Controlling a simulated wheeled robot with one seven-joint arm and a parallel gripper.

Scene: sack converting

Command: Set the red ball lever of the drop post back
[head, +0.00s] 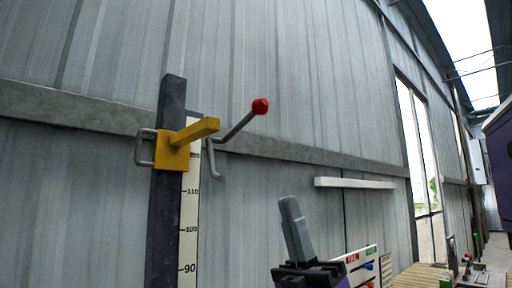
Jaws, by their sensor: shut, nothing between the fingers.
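The drop post (166,215) is a dark upright post at left of centre in the head view. A yellow block with a forward-jutting yellow bar (196,131) sits near its top. The lever's grey rod rises to the right from beside the block and ends in a red ball (260,106). My gripper (291,205) is at the bottom centre, pointing up, with its grey fingers shut and empty. It is below and to the right of the red ball, apart from it.
A white scale strip (189,235) with numbers runs along the post. Grey bent handles (145,147) flank the yellow block. A white ledge (354,183) is on the corrugated wall behind. A white panel (362,258) with coloured knobs and a wooden surface (420,277) are at lower right.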

